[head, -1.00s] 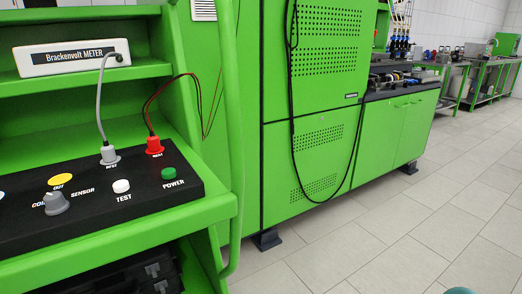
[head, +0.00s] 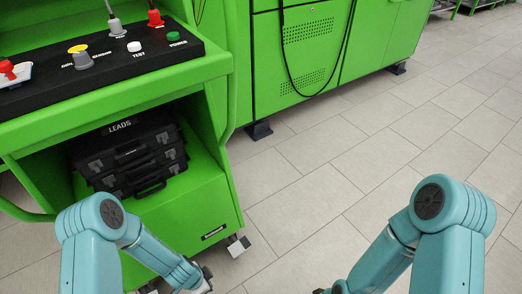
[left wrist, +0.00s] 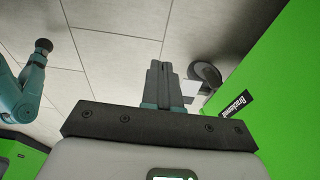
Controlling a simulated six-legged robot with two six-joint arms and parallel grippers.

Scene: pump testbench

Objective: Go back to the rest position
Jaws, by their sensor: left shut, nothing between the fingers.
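My left gripper (left wrist: 158,82) is shut and empty in the left wrist view, its fingers together above open tiled floor. In the head view my left arm comes in at the bottom left, and the dark end of it (head: 204,281) is low in front of the green bench. My right arm is folded at the bottom right of the head view. Only a small dark part near its end shows at the bottom edge, so I cannot tell how its jaws stand. Neither arm is seen touching the bench.
The green test bench (head: 205,190) stands at the left, with a black control panel (head: 110,72) and stacked black cases (head: 130,155) on its lower shelf. A caster (head: 238,246) is at its corner. A green cabinet (head: 300,50) stands behind. Tiled floor (head: 310,170) is clear in the middle.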

